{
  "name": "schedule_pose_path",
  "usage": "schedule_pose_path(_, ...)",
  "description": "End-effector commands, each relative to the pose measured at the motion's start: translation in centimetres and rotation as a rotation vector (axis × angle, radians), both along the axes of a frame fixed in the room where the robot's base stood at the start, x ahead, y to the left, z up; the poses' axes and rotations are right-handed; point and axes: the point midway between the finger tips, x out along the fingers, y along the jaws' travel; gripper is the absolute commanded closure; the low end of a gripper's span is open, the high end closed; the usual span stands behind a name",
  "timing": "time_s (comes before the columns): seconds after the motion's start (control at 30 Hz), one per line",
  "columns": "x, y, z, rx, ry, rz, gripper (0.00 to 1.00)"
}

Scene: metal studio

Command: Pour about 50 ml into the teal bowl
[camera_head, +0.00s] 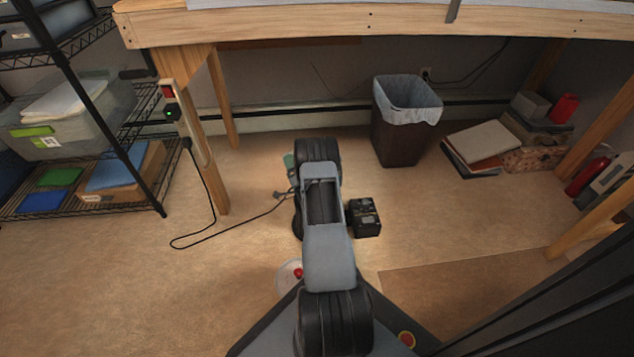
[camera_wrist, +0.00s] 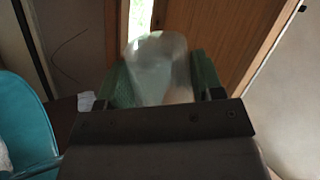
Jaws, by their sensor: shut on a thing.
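My gripper (camera_wrist: 162,80) shows in the wrist view with its green finger pads on both sides of a pale, translucent vessel (camera_wrist: 156,58). It is shut on this vessel. The vessel's lower part is hidden behind the dark gripper body, and I cannot make out any liquid in it. A large teal curved thing (camera_wrist: 22,112) is cut off at the left edge of the wrist view; I cannot tell whether it is the teal bowl. In the head view my arm hides most of the gripper, and no bowl can be made out.
A wooden bench (camera_head: 350,22) spans the back of the head view. Below it stand a lined waste bin (camera_head: 404,135) and stacked boxes. A wire shelf (camera_head: 90,205) is at left. A black box (camera_head: 364,218) and a cable (camera_head: 215,235) lie on the floor near my arm.

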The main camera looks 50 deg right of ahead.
Motion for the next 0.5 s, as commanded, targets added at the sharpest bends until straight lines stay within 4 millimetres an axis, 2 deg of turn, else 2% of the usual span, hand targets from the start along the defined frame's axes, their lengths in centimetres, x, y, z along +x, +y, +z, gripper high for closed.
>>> schedule_pose_path(0.5, -0.04, -0.05, 0.35, 0.045, -0.044, 0.000, 0.64)
